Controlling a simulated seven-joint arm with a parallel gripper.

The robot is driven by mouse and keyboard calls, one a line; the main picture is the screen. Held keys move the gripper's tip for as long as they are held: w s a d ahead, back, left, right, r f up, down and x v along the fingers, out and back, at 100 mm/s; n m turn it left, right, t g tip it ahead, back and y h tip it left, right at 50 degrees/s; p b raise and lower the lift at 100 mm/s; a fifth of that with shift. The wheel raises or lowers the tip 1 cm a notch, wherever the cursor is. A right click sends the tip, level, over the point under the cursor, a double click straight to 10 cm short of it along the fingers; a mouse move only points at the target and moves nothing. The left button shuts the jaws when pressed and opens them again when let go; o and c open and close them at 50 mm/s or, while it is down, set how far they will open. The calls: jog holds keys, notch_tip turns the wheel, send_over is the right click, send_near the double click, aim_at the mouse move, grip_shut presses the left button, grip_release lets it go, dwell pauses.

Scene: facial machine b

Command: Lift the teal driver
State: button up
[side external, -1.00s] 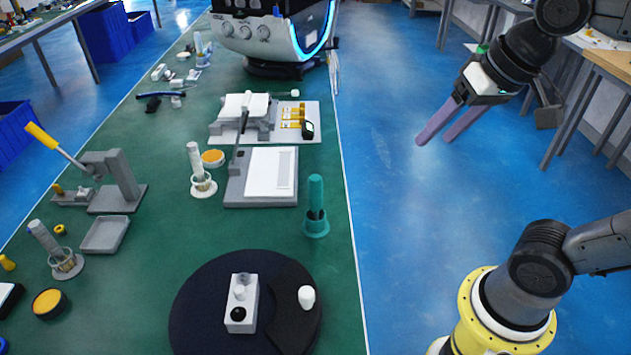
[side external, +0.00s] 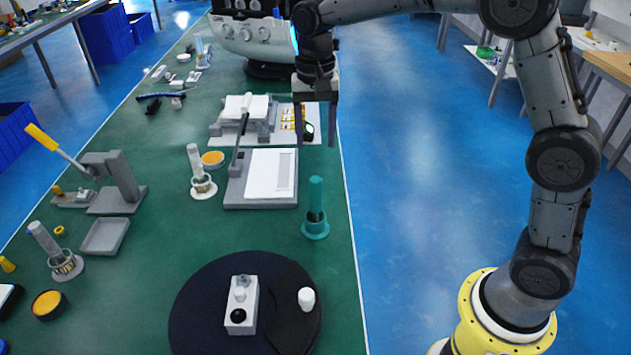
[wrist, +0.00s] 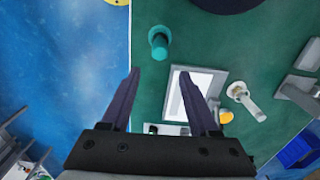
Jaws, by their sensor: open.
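The teal driver (side external: 316,196) stands upright in a round teal holder (side external: 316,229) near the right edge of the green table. In the wrist view the driver (wrist: 159,46) shows from above, ahead of the fingertips and a little left of the middle. My gripper (side external: 317,132) points down above the table, behind and above the driver in the side view. In the wrist view my gripper (wrist: 160,80) has its two fingers well apart with nothing between the tips. It is apart from the driver.
A grey and white flat device (side external: 270,177) lies left of the driver. A black round turntable (side external: 200,290) with a white block lies in front. A white cylinder in a stand (side external: 197,170) stands farther left. The blue floor (side external: 420,200) right of the table is clear.

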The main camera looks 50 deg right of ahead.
aim_at(316, 178)
jog(key=shift+f, duration=4.85)
jog(key=shift+c, duration=0.2)
